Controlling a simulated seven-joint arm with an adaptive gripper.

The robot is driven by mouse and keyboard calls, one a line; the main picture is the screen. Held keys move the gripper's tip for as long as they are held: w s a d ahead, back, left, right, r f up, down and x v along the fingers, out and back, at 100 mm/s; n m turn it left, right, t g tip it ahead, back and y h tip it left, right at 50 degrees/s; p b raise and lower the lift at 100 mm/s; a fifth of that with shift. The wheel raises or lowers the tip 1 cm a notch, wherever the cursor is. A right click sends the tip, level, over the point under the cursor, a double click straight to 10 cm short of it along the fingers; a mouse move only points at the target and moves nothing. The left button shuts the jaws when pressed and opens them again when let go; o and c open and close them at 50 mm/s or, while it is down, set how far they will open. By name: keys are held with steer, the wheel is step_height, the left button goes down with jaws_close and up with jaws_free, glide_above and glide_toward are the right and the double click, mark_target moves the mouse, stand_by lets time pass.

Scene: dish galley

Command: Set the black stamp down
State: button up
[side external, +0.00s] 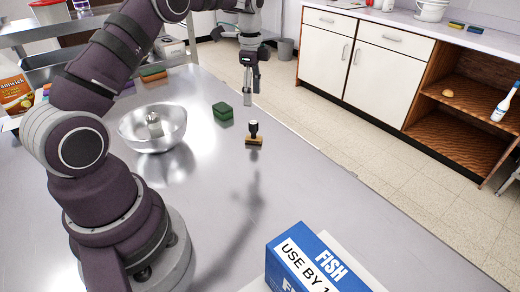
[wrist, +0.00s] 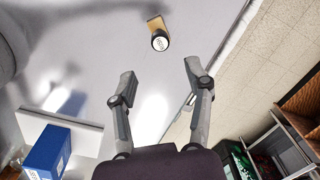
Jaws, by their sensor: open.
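The black stamp (side external: 253,130) stands upright on the metal table (side external: 310,200), its black handle up and its wooden base on the surface. It also shows in the wrist view (wrist: 160,39), ahead of the fingertips and apart from them. My gripper (side external: 248,98) is above the table, over the stamp in the side view, with a visible gap between them. In the wrist view my gripper (wrist: 159,82) has its two fingers spread wide with nothing between them.
A metal bowl (side external: 170,118) with a small object inside stands left of the stamp. A blue fish box (side external: 312,262) is at the front, also in the wrist view (wrist: 48,152). The table's right edge runs near the stamp.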

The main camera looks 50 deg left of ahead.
steer(key=s+d+r+n+t, duration=0.2)
steer(key=s+d+r+n, duration=0.25)
steer(key=d+r, duration=0.45)
steer(key=s+d+n+t, duration=0.1)
steer(key=s+d+n, duration=0.1)
steer(key=s, duration=0.4)
steer(key=s+d+n+t, duration=0.2)
steer(key=s+n, duration=0.2)
steer(key=s, duration=0.1)
steer(key=shift+s+d+f, duration=0.15)
steer(key=shift+s+d, duration=0.2)
steer(key=shift+d, duration=0.05)
